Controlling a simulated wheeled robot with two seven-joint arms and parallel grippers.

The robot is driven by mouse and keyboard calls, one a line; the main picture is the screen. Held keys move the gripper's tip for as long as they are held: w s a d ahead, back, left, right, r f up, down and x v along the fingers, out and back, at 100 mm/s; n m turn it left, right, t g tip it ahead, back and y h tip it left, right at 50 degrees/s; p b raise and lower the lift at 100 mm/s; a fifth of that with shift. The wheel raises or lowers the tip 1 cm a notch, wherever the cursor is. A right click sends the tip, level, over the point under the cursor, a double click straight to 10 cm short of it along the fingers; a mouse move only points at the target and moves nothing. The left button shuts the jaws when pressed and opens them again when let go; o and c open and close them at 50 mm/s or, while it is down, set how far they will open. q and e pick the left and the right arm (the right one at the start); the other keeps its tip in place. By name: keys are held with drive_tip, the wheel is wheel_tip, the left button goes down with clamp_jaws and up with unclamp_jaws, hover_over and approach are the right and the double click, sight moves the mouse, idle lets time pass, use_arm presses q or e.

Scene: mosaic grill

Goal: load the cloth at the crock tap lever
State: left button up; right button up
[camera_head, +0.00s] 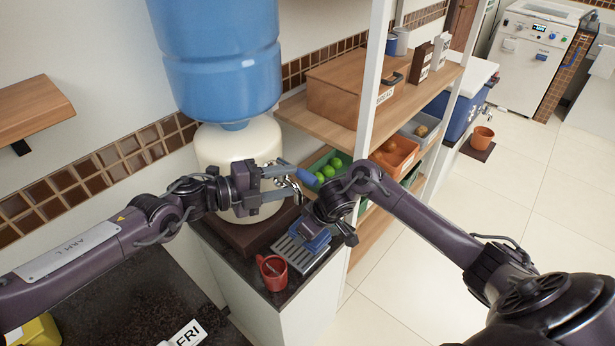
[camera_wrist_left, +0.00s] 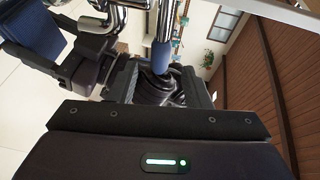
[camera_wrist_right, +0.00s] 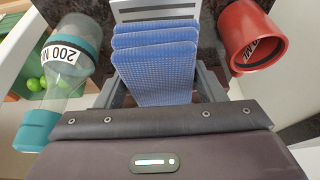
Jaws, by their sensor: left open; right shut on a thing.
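The cream crock (camera_head: 222,152) stands on the counter under a big blue water bottle (camera_head: 220,60). Its metal tap (camera_wrist_left: 112,22) has a blue-gripped lever (camera_head: 307,176), which also shows in the left wrist view (camera_wrist_left: 162,55). My left gripper (camera_head: 288,183) is open at the tap, its fingers pointing toward the lever; contact cannot be told. The folded blue cloth (camera_wrist_right: 155,65) is held between the fingers of my right gripper (camera_wrist_right: 155,98), below the tap and over the drip tray. The cloth also shows in the head view (camera_head: 316,241). My right wrist partly hides the tap area.
A red mug (camera_head: 272,271) stands beside the grey slatted drip tray (camera_head: 293,251). A clear 200 ML bottle (camera_wrist_right: 70,55) shows in the right wrist view. Right of the crock, a shelf (camera_head: 366,88) holds bins and a wooden box (camera_head: 345,88).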

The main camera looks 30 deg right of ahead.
sight(302, 179)
use_arm(q)
drive_tip(key=d, duration=0.3)
drive_tip(key=d+f, duration=0.1)
drive_tip(key=d, duration=0.2)
drive_tip(key=shift+s+f, duration=0.1)
drive_tip(key=shift+s, duration=0.1)
drive_tip(key=shift+c, duration=0.2)
clamp_jaws()
